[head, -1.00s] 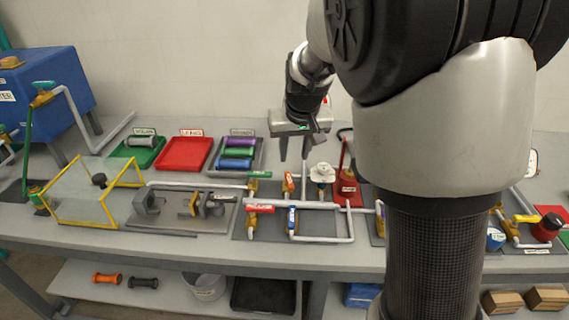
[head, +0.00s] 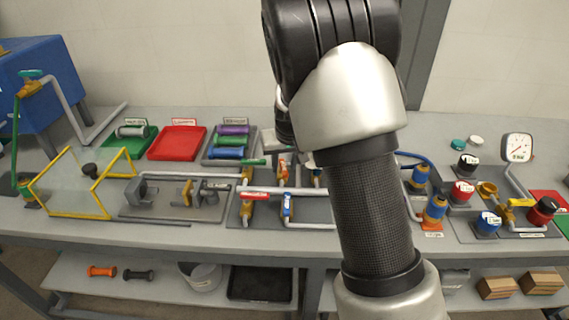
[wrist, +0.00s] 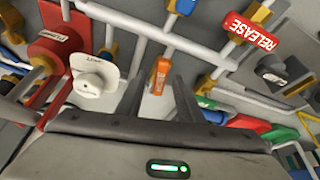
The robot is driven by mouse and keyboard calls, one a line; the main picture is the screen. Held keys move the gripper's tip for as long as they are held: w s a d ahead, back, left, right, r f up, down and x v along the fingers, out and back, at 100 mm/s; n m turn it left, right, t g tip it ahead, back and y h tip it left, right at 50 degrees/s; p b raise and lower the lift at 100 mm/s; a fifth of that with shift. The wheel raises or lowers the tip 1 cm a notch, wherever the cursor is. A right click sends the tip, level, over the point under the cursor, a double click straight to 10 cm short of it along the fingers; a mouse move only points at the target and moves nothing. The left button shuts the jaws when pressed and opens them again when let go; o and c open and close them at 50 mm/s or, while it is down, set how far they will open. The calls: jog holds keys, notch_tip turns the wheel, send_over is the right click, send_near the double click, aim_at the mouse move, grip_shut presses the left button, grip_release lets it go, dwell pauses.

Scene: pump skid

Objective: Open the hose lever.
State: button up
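An orange lever handle (wrist: 159,76) shows in the wrist view in line with a white pipe; the same lever shows in the head view (head: 283,170). Its lettering is too small to read, so I cannot tell whether it is the hose lever. My gripper (wrist: 158,82) is open, with its two fingers on either side of the orange lever in the picture. I cannot tell how far above it they are, and no contact shows. In the head view my arm hides the gripper.
Near the orange lever are a white LINE valve (wrist: 96,76), a red RELEASE lever (wrist: 251,33), a blue lever (head: 287,206), a green lever (head: 253,162) and a red pump body (wrist: 55,45). White pipes run between them. A yellow lever (head: 522,203) stands far right.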

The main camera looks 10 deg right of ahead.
jog(key=shift+c, duration=0.6)
grip_shut()
jog(key=m+p, duration=0.1)
jog(key=p, duration=0.1)
jog(key=shift+a+r+h+p, duration=0.3)
jog(key=shift+p, duration=0.05)
jog(key=shift+a+f+m+p, duration=0.15)
jog(key=shift+m+p, duration=0.55)
jog(key=shift+f+h, duration=0.15)
jog(key=shift+h, duration=0.15)
jog(key=shift+o, duration=0.6)
grip_release()
jog(key=p+v, duration=0.1)
jog(key=v, duration=1.6)
jog(key=shift+r+p, duration=0.25)
jog(key=shift+p, duration=0.1)
